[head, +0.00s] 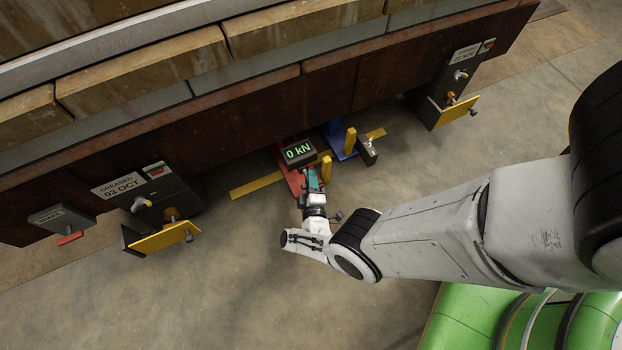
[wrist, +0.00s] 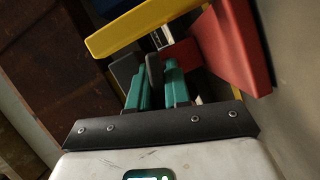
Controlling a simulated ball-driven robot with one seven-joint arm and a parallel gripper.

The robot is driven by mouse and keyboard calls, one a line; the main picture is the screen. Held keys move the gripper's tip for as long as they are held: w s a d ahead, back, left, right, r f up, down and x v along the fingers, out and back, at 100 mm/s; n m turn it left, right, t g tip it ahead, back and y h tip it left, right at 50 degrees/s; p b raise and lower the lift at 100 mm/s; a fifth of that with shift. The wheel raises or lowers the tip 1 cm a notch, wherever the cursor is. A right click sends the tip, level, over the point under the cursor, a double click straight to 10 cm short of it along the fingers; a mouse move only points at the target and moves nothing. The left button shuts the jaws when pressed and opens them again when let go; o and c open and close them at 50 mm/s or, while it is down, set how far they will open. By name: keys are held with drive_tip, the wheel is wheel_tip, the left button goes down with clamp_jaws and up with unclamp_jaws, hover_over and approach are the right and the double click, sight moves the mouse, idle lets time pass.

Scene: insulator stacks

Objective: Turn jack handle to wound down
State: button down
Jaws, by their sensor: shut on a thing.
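The red jack (head: 291,180) stands on the floor at the dark beam's lower edge, beside a readout (head: 298,153) showing 0 kN. My gripper (head: 312,180) reaches down at the red jack, its teal fingers partly in front of it. In the wrist view my gripper (wrist: 158,82) is shut on a narrow dark grey piece (wrist: 154,72), which looks like the jack handle. The fingers hide most of it, so its angle is hard to tell. The jack's red body (wrist: 232,45) shows close to the right of the fingers.
A blue jack (head: 337,142) with a grey handle end (head: 369,152) stands just right. Yellow posts rise beside the jacks, and a yellow strip (head: 257,186) runs along the floor. Yellow-plated brackets (head: 165,238) hang left and right (head: 455,111). The floor in front is clear.

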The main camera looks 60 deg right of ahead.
drive_tip(key=shift+f, duration=0.1)
idle(0.3)
drive_tip(key=c, duration=1.1)
unclamp_jaws()
drive_tip(key=p+v, duration=0.2)
drive_tip(key=v, duration=0.8)
drive_tip(key=shift+s+a, duration=0.25)
drive_tip(key=shift+a, duration=0.05)
